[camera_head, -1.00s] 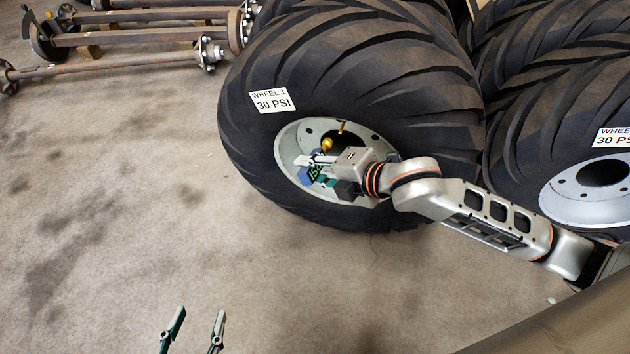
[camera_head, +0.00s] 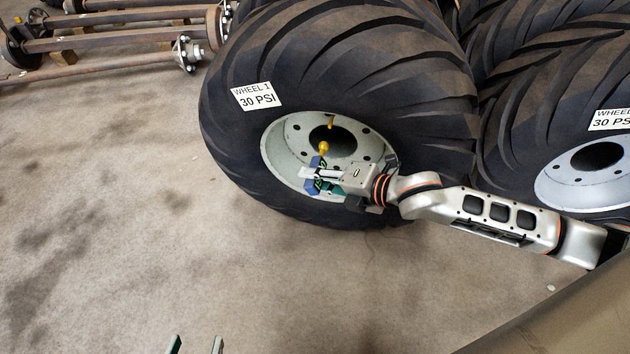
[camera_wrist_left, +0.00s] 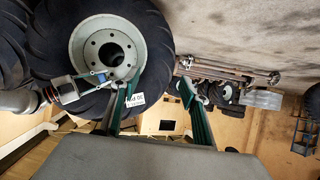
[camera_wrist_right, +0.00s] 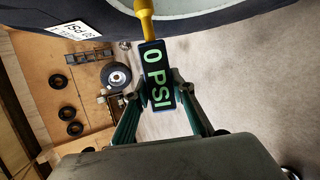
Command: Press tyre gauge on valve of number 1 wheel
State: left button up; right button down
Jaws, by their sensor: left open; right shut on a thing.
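The number 1 wheel (camera_head: 270,150) is a big dark tyre with a pale grey rim and a "WHEEL 1 30 PSI" label (camera_head: 257,96). A small yellow valve (camera_head: 330,123) shows at the rim's central hole. My right gripper (camera_head: 322,179) is shut on the tyre gauge (camera_wrist_right: 157,80), a dark blue body with a yellow nozzle (camera_head: 322,148). The gauge is in front of the rim, its nozzle pointing up below the valve, with a small gap seen between them. Its display reads "0 PSI" in the right wrist view. My left gripper (camera_head: 195,345) is open and empty, low over the floor.
A second wheel (camera_head: 590,170) with a "30 PSI" label stands at the right. Several rusty axles (camera_head: 110,40) lie at the back left. The floor (camera_head: 120,220) left of the wheel is clear. The right arm crosses in front of the tyre's lower right.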

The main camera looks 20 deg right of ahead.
aim_at(321, 159)
jog(key=shift+w+d+f, duration=0.15)
jog(key=shift+w+d, duration=0.3)
jog(key=shift+w, duration=0.2)
jog(key=shift+w+d+f, duration=0.1)
jog(key=shift+w+d, duration=0.3)
jog(key=shift+w, duration=0.25)
jog(key=shift+w+d, duration=0.35)
jog(key=shift+w, duration=0.15)
pick_arm(q)
jog(key=shift+w+d+r, duration=0.2)
jog(key=shift+w+r, duration=0.15)
jog(key=shift+w, duration=0.05)
pick_arm(e)
jog(key=shift+w+d, duration=0.2)
jog(key=shift+w, duration=0.1)
pick_arm(q)
jog(key=shift+s+f, duration=0.3)
pick_arm(e)
jog(key=shift+r, duration=0.1)
pick_arm(q)
jog(key=shift+w+r, duration=0.15)
jog(key=shift+r, duration=0.3)
jog(key=shift+w+r, duration=0.2)
jog(key=shift+w, duration=0.1)
jog(key=shift+s+f, duration=0.4)
pick_arm(e)
jog(key=shift+w+d, duration=0.45)
jog(key=shift+w, duration=0.15)
